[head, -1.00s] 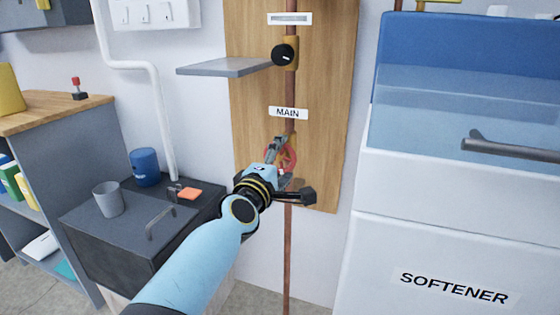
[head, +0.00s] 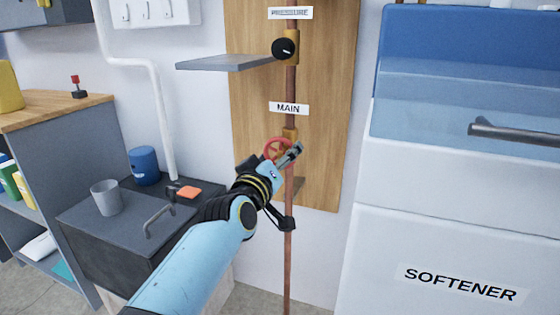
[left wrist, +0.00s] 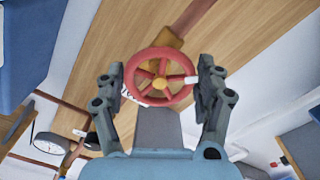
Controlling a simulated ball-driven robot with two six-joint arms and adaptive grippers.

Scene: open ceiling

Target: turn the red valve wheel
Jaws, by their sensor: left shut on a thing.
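The red valve wheel (head: 267,147) sits on the copper pipe below the MAIN label (head: 288,108). My left gripper (head: 288,156) is at the wheel and partly hides its right and lower side in the head view. My right gripper is not in view.
A grey shelf (head: 225,63) and a black round knob (head: 284,48) are above the wheel. The white and blue softener cabinet (head: 440,230) stands on the right. A dark box (head: 110,238) with a cup (head: 106,197) is on the left.

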